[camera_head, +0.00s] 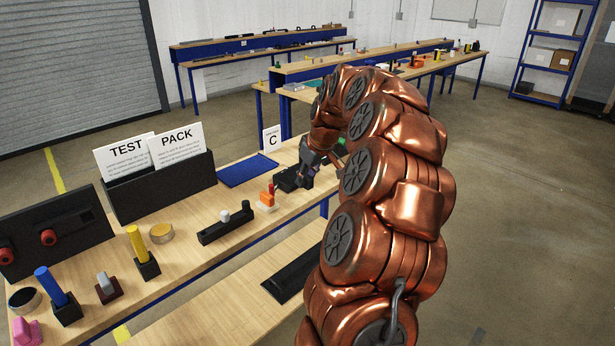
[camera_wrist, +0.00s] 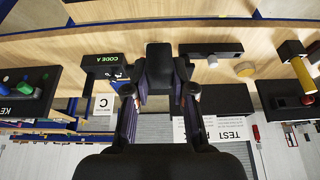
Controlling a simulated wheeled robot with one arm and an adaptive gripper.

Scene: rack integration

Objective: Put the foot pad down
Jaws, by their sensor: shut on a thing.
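My gripper (camera_head: 312,162) is over the far end of the near workbench (camera_head: 190,262), at the end of my copper arm. In the wrist view my gripper (camera_wrist: 160,88) has its two fingers on either side of a dark block, which I take to be the foot pad (camera_wrist: 158,68). The fingers are shut on it. It appears to be held above the bench top, but the gap below it cannot be judged. In the head view the pad cannot be told apart from the dark gripper and the black device around it.
A black device marked CODE A (camera_wrist: 102,60) stands close beside my gripper. A blue mat (camera_head: 248,170), a C sign (camera_head: 272,138), an orange piece (camera_head: 267,196) and a black holder with pegs (camera_head: 226,226) are nearby. The TEST/PACK card box (camera_head: 160,188) stands along the back.

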